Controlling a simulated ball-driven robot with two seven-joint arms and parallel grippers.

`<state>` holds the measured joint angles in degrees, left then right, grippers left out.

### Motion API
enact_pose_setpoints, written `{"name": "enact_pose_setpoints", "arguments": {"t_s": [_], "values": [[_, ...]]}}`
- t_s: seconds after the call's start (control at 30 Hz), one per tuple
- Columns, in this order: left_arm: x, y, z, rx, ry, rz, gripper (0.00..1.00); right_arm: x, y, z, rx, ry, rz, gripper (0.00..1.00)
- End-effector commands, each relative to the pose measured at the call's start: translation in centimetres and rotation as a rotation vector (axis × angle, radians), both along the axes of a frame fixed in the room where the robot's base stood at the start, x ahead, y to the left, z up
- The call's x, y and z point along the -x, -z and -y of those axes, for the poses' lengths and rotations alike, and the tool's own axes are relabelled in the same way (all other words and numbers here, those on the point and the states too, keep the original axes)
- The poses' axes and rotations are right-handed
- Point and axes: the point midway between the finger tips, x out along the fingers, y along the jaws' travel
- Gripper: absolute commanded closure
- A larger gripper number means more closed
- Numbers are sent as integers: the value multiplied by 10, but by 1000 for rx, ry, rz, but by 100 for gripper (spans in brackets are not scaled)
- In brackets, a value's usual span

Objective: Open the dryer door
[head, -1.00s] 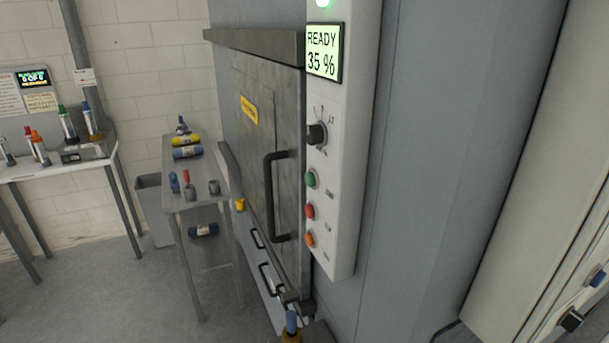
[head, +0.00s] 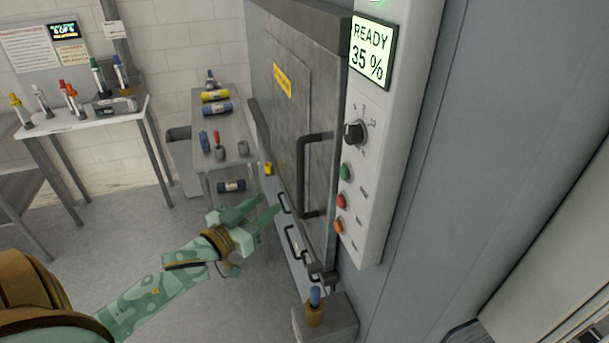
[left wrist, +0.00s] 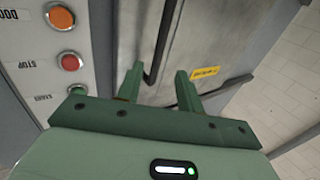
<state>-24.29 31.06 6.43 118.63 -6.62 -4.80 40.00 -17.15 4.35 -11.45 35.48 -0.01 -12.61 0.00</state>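The dryer door (head: 287,115) is a grey metal panel with a yellow label, and it looks shut. Its dark bar handle (head: 304,176) stands upright on the right part of the door. In the left wrist view the handle (left wrist: 160,45) rises just beyond the fingertips. My left gripper (head: 268,208) is green, in front of the lower door and left of the handle in the head view. Its two fingers (left wrist: 160,72) are spread apart with nothing between them, and the handle appears ahead of the gap. My right gripper does not show.
A white control panel (head: 371,200) with a display reading READY 35 %, a knob and buttons adjoins the door's right side. A small table (head: 237,130) with bottles stands behind at left. A grey block (head: 340,325) with a blue-topped item stands below the door.

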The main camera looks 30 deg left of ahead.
Motion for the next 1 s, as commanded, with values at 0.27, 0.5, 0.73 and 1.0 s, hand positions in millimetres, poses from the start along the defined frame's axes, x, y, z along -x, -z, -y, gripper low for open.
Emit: {"name": "enact_pose_setpoints", "arguments": {"t_s": [0.27, 0.5, 0.73, 1.0], "values": [[-73, -3, 8, -2, -2, 2, 63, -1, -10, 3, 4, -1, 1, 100], [-117, -1, 13, -2, -2, 0, 63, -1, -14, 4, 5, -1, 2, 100], [-132, 0, 16, -2, -1, -1, 63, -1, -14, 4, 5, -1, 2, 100], [-132, 0, 16, -2, -1, -2, 74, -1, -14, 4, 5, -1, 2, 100]]}}
